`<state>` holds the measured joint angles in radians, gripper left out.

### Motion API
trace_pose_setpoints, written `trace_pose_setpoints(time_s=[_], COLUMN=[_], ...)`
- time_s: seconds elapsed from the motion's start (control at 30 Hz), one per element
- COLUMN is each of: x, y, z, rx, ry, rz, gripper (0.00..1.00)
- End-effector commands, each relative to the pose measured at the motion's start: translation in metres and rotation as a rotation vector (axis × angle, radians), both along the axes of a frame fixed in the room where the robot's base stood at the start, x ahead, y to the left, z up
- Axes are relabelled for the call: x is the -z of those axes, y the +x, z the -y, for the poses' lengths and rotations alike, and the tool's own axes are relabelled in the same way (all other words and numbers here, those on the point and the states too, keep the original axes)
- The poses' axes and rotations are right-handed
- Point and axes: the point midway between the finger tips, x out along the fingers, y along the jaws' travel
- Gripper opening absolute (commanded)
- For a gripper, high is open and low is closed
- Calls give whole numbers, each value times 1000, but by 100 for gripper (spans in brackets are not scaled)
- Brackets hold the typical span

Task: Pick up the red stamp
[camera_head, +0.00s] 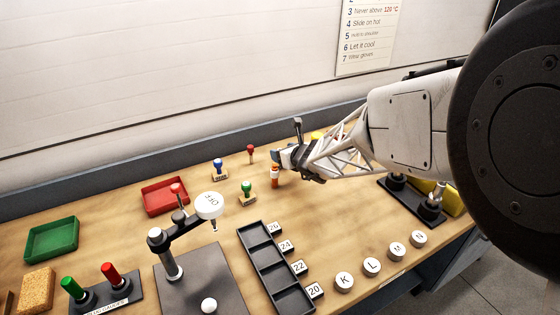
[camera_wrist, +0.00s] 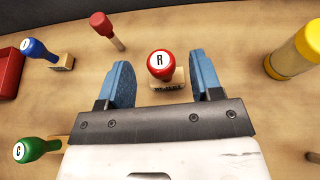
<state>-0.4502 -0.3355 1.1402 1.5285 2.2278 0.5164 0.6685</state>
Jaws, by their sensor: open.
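The red stamp (camera_wrist: 160,65) has a round red head with a white cap marked R, above a small block with lettering. In the wrist view it stands upright between the two blue fingers of my gripper (camera_wrist: 161,80), with a gap on each side. My gripper is open and holds nothing. In the head view my gripper (camera_head: 283,160) is low over the bench, and the red stamp (camera_head: 274,178) shows just below and beside the fingers, its upper part partly covered. How far down the fingers reach along the stamp is hard to tell.
A blue stamp (camera_wrist: 36,49), a green stamp (camera_wrist: 33,149) and a red-headed wooden tool (camera_wrist: 105,28) stand left of my gripper. A yellow-capped cylinder (camera_wrist: 292,52) is to the right. A black slotted tray (camera_head: 262,262) and a red tray (camera_head: 152,206) lie nearby.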

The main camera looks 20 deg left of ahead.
Motion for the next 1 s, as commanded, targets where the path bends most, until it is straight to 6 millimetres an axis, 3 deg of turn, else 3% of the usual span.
trace_pose_setpoints(time_s=[0.43,1.0], x=[16,17], y=[24,26], z=[-28,-31], rx=[0,0], ry=[-1,0], rz=[-1,0], gripper=[59,59])
